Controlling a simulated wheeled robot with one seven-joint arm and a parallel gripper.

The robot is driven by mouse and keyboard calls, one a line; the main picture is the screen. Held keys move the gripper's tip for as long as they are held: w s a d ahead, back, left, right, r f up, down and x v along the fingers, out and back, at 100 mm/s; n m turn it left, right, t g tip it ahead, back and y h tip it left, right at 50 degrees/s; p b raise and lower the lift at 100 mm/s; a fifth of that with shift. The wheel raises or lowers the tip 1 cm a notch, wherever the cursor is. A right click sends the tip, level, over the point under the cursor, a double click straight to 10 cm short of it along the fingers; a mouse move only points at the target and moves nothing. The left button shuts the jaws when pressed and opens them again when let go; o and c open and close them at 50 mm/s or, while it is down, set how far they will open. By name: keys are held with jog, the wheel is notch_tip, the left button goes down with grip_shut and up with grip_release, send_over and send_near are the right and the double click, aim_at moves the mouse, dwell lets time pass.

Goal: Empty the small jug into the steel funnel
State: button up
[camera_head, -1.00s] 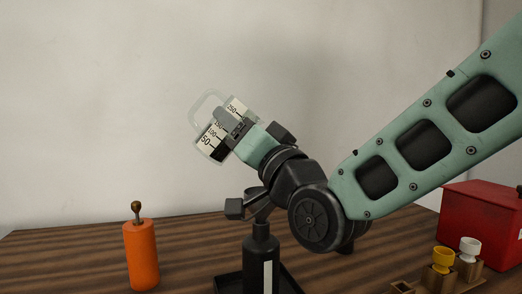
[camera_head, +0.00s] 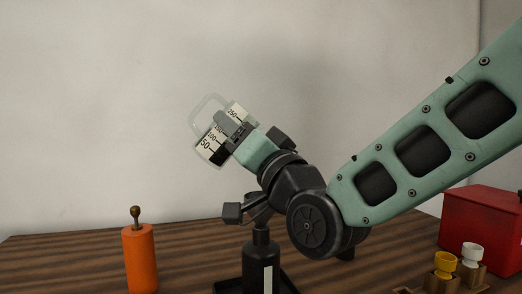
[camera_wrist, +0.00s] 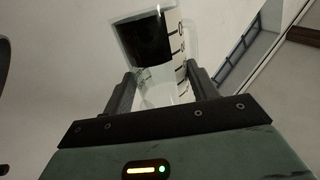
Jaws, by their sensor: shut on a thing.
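The small jug (camera_head: 209,153) is clear, with a handle and a white scale label marked up to 250. It is held high and tilted in the head view. In the wrist view the jug (camera_wrist: 153,38) shows a dark area inside; I cannot tell its level. My gripper (camera_head: 234,132) is shut around the jug; its two fingers flank the jug in the wrist view (camera_wrist: 160,88). A bit of grey metal (camera_head: 262,217), seemingly the steel funnel, shows above the black bottle (camera_head: 254,262), below my wrist. My wrist hides most of it.
An orange cylinder (camera_head: 140,258) with a knobbed top stands at the left on the wooden table (camera_head: 70,262). The table between cylinder and bottle is clear.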

jog(key=shift+a+f+m+t+h+b, duration=0.15)
jog(key=shift+m+t+h+b, duration=0.4)
jog(key=shift+b, duration=0.75)
jog(key=shift+d+f+m+t+h+b, duration=0.15)
jog(key=shift+m+t+b, duration=0.2)
jog(key=shift+m+b, duration=0.75)
dwell(1.4)
jog(key=shift+a+m+t+h+b, duration=0.1)
jog(key=shift+m+t+h+b, duration=1.1)
jog(key=shift+b, duration=1.35)
dwell(1.7)
